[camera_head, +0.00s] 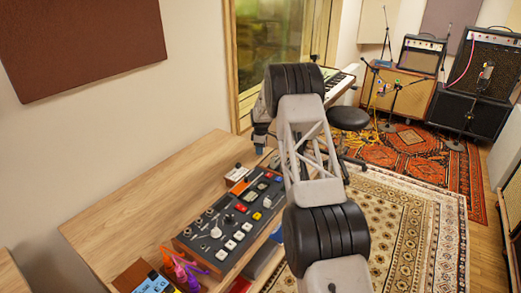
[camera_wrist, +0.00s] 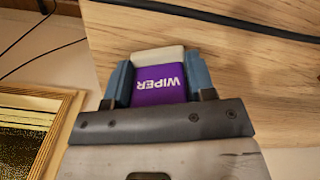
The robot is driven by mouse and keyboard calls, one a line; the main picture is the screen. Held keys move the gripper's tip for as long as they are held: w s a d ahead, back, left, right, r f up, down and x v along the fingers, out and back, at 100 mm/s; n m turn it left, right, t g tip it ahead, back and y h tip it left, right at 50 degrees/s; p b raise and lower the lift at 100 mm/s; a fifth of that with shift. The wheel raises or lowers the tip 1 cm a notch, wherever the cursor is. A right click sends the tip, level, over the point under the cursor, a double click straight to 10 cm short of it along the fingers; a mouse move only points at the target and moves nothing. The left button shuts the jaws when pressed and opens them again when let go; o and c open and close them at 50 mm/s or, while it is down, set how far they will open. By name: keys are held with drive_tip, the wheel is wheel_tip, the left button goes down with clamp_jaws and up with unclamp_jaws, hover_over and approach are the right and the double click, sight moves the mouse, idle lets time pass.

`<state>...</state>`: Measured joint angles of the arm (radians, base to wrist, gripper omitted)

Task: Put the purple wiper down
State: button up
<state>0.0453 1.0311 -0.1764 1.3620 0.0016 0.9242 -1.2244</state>
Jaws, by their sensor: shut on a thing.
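In the wrist view, a purple wiper (camera_wrist: 160,82) with a pale grey end sits between the two blue fingers of my gripper (camera_wrist: 160,78). The white word WIPER on it appears upside down. My gripper is shut on it, with a finger against each side. The wooden tabletop (camera_wrist: 250,85) shows behind and to the right of the wiper; I cannot tell how large the gap below it is. In the head view, my gripper is mostly hidden behind my arm, with a bit of blue showing over the table's far end. The wiper is not visible there.
The wooden table (camera_head: 130,212) has bare room at its left and middle. A control panel (camera_head: 225,225) with buttons and knobs lies along its right edge, with small pedals (camera_head: 150,280) nearer. A black cable (camera_wrist: 215,18) crosses the wrist view. A stool (camera_head: 348,118) stands beyond.

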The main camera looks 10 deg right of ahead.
drive_tip(key=shift+f, duration=0.2)
drive_tip(key=o, duration=1)
drive_tip(key=shift+o, duration=0.2)
wheel_tip(320, 180, up, 12)
drive_tip(key=shift+r, duration=0.1)
idle(0.3)
drive_tip(key=shift+r, duration=0.1)
idle(0.5)
